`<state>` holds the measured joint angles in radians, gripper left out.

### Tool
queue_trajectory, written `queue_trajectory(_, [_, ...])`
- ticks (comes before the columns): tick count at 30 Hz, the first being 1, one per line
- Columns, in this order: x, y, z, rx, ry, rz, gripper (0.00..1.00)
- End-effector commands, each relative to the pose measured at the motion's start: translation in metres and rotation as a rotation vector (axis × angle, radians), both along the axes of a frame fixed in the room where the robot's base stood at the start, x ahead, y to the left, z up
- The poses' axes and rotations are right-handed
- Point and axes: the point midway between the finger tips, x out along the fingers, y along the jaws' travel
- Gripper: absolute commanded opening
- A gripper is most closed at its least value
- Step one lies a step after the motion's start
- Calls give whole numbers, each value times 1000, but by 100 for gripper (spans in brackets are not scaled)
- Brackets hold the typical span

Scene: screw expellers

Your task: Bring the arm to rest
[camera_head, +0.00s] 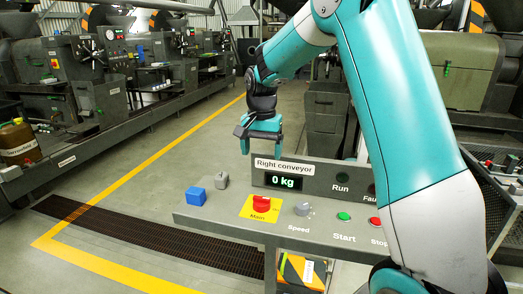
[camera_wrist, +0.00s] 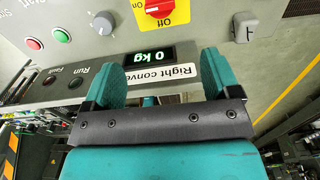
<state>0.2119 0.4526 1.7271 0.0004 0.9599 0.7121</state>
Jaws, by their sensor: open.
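My gripper (camera_head: 261,149) hangs from my teal arm, above and behind the Right conveyor control panel (camera_head: 225,218) in the head view. Its two teal fingers stand apart with nothing between them in the wrist view (camera_wrist: 162,62). In that view the panel appears upside down beyond the fingers, which overlap part of the "Right conveyor" label (camera_wrist: 165,75). The display (camera_head: 284,183) reads 0 kg. The red main switch (camera_head: 261,203) sits on a yellow plate. The speed knob (camera_head: 302,208), green Start button (camera_head: 344,216) and red Stop button (camera_head: 375,221) are in a row.
A dark floor grate (camera_head: 150,236) and yellow floor lines lie to the left. Machines (camera_head: 95,80) line the left side; the aisle between is clear.

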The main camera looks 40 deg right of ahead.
Motion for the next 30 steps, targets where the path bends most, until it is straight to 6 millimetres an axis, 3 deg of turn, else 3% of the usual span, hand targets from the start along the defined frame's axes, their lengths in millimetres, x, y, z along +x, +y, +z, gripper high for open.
queue_trajectory(20, [-1, 3, 6, 1, -2, 11, 82])
queue_trajectory(23, [-11, 23, 14, 14, -15, 103, 82])
queue_trajectory(26, [-38, 68, 28, 46, -48, 317, 82])
queue_trajectory(30, [-107, 146, 45, 115, -114, 738, 82])
